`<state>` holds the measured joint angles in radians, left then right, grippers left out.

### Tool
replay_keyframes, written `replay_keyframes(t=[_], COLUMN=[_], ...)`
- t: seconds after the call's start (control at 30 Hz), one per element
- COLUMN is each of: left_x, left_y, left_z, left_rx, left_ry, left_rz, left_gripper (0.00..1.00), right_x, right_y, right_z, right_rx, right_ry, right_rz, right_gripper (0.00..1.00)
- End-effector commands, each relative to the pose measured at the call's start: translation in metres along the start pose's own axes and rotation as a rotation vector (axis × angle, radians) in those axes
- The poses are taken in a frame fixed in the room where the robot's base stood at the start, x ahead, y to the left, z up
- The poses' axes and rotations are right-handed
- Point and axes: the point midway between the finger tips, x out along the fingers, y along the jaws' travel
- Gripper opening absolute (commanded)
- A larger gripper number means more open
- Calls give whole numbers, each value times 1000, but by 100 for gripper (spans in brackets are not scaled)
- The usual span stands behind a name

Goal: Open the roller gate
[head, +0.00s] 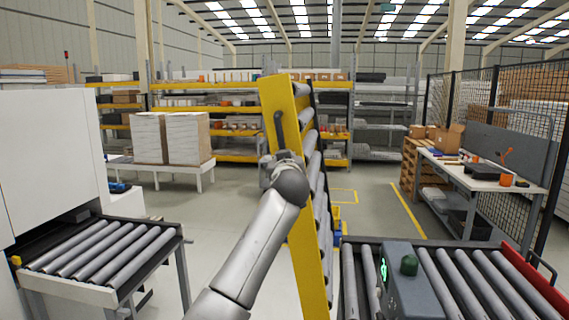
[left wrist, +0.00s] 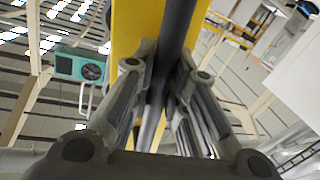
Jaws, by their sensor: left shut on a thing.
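The roller gate (head: 304,240) stands nearly upright in the middle of the head view, its yellow side rail facing me and its grey rollers on the right side. A dark handle (head: 279,130) is fixed to the upper part of the yellow rail. My left gripper (head: 274,163) is at the lower part of this handle, shut on it. In the left wrist view, the fingers of my left gripper (left wrist: 163,80) close from both sides on the dark handle bar (left wrist: 178,28), with the yellow rail behind. My right gripper is in neither view.
A roller conveyor (head: 100,250) by a white machine (head: 50,150) is on the left. Another conveyor (head: 480,285) with a grey control box (head: 405,280) is at lower right. A workbench (head: 490,180) stands farther right. Floor between is clear.

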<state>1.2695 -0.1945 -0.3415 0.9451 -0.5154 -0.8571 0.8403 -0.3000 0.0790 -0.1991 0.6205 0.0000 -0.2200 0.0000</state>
Motion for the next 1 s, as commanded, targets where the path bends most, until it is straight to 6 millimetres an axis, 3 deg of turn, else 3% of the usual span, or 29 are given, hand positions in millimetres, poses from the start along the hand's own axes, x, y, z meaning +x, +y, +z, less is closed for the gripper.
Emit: replay_keyframes(t=[0.07, 0.1, 0.23, 0.67, 1.0], left_x=[0, 0, 0, -3, -39], left_y=[-1, -1, -1, 0, 0], left_z=[0, 0, 1, 1, 1], left_rx=[-1, -1, 0, -1, -3], left_ry=[-1, -1, -2, -1, -1], left_rz=[-1, -1, -1, 0, 1], left_gripper=[0, 20, 37, 37, 37], right_x=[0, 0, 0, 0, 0], right_y=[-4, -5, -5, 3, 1], right_z=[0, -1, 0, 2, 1], right_rx=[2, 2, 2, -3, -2], right_ry=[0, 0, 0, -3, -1], right_rz=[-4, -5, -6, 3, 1], right_gripper=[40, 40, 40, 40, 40])
